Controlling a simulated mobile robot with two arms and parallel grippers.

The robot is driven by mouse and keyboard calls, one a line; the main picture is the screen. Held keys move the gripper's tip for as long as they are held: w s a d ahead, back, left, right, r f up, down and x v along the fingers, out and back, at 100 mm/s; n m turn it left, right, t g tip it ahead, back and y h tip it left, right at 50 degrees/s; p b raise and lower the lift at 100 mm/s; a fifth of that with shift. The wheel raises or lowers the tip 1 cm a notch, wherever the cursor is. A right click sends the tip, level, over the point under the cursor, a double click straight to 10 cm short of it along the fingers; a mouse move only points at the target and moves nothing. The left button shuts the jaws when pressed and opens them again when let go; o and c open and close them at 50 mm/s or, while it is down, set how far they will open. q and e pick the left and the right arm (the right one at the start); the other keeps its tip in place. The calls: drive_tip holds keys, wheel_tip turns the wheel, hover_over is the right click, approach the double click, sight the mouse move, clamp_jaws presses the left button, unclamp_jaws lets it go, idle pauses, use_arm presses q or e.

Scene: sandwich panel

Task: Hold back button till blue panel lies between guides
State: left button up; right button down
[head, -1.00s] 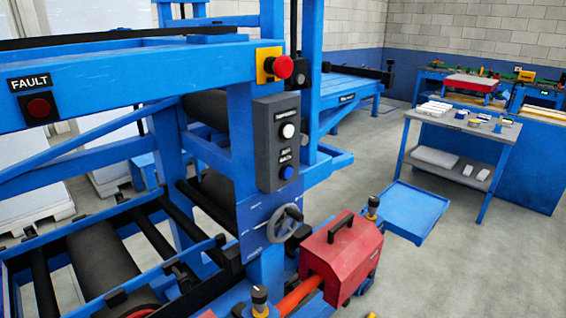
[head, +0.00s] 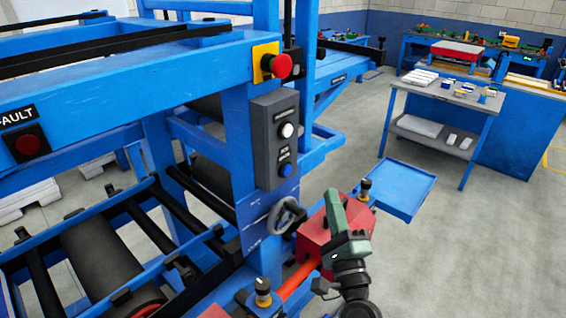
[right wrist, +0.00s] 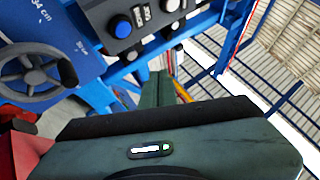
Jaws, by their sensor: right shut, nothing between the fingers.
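A grey control box (head: 265,150) is fixed to the blue machine post. It carries a white button (head: 287,130) above a blue button (head: 285,170); the small label by the blue one is hard to read. Both the blue button (right wrist: 121,27) and the white button (right wrist: 170,5) show at the top of the right wrist view. My right gripper (head: 334,194) is shut and empty, pointing up, to the right of and below the box, apart from it. My left gripper is out of view. I cannot make out a blue panel between guides.
A handwheel (head: 286,217) and a red housing (head: 318,235) sit below the box, close to my right gripper. A red stop button (head: 281,65) is above it. Dark rollers (head: 105,255) lie at lower left.

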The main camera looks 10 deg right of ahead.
sight(287, 170)
drive_tip(key=shift+s+d+r, duration=0.1)
drive_tip(key=shift+r, duration=0.4)
drive_tip(key=w+a, duration=0.5)
drive_tip(key=w, duration=0.2)
drive_tip(key=shift+a+b, duration=0.25)
drive_tip(key=shift+b, duration=0.05)
idle(1.9)
drive_tip(key=shift+w+a, duration=0.25)
drive_tip(key=shift+w, duration=0.05)
